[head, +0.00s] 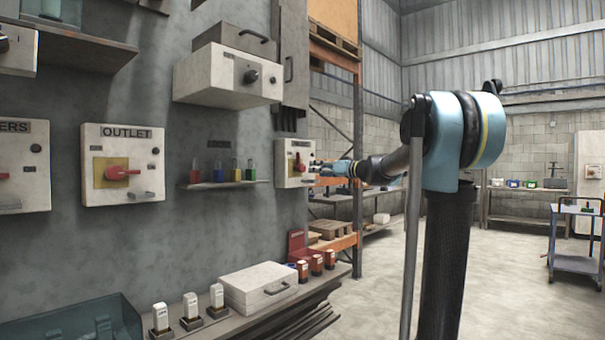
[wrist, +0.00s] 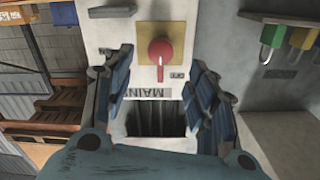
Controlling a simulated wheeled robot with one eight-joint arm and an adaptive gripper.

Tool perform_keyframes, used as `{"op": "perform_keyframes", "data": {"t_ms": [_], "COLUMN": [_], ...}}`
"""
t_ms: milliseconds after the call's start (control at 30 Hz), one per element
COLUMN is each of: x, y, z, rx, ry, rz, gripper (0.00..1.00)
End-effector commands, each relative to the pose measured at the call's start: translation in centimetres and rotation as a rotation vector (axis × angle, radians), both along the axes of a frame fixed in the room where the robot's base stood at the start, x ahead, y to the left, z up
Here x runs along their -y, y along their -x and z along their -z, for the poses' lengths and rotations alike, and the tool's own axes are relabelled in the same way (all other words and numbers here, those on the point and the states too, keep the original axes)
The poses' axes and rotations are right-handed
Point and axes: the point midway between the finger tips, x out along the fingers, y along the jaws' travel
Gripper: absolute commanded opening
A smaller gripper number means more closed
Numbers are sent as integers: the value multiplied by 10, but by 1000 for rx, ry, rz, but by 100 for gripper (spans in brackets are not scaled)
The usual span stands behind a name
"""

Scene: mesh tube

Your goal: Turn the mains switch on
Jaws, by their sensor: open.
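The mains switch is a red handle on a yellow plate, on the front of a pale wall box (head: 284,180). In the wrist view the red handle (wrist: 160,50) lies near the top centre, with an upside-down MAINS label (wrist: 147,92) below it. My gripper (wrist: 158,60) is open, one blue-padded finger on each side of the handle's line. No contact with the handle shows, and the exact gap in depth is unclear. In the head view my gripper (head: 318,170) is close in front of the box and partly hides its face.
Left of the mains box, a small shelf (head: 225,184) carries several coloured padlocks; the wrist view shows some (wrist: 272,38) at right. An OUTLET switch box (head: 123,165) is further left. A larger box (head: 228,78) juts out above. Orange racking (head: 335,45) stands behind; a bench with a white case (head: 258,288) is below.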

Motion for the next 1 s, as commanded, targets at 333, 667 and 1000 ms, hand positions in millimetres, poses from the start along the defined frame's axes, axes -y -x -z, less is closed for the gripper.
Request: {"op": "perform_keyframes", "data": {"t_ms": [333,667,1000], "x": [-50,-77,-80], "y": [-37,-59,-62], "z": [0,0,0], "rx": [0,0,0], "ry": [0,1,0], "rz": [-3,-1,0], "gripper": [52,52,52]}}
